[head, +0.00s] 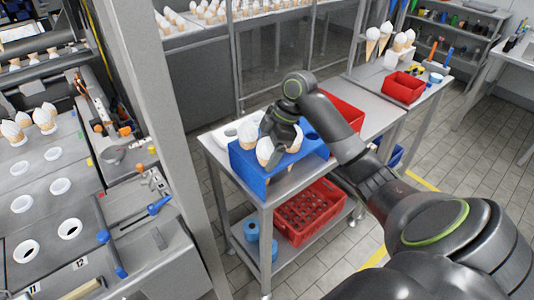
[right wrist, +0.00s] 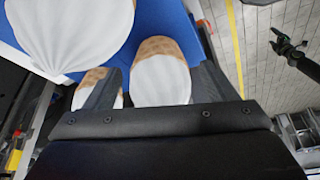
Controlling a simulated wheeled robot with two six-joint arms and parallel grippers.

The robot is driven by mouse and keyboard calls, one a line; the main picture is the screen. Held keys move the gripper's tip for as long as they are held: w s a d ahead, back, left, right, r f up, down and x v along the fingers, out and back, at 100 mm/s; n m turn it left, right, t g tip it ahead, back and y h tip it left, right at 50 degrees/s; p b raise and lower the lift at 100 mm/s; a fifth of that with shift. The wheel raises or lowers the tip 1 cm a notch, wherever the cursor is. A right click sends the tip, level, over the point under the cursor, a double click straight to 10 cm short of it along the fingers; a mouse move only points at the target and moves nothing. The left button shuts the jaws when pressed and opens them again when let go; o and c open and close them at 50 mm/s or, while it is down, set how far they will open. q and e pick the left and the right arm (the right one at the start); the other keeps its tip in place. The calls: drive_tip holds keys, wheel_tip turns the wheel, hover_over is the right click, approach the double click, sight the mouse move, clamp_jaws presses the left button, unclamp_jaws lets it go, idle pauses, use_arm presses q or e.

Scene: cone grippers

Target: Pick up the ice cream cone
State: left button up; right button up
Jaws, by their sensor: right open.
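Several cones with white swirled tops and tan wafer bodies stand in a blue holder (head: 248,172) on the metal cart. One white-topped cone (head: 247,134) stands at the holder's left and another (head: 265,151) at its front. My right gripper (head: 277,146) reaches down over the holder among the cones. In the right wrist view its two fingers are open, with a cone (right wrist: 160,80) showing between them. A larger, nearer cone top (right wrist: 70,32) fills the upper left there. Whether a finger touches a cone cannot be told. My left gripper is not in view.
A red crate (head: 309,211) and blue rolls (head: 252,230) are on the cart's lower shelf. A red bin (head: 403,87) and more cones (head: 372,40) are on the table behind. A grey post (head: 165,130) stands left of the cart. Tiled floor lies around it.

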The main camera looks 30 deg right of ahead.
drive_tip(key=shift+f, duration=0.15)
drive_tip(key=c, duration=0.8)
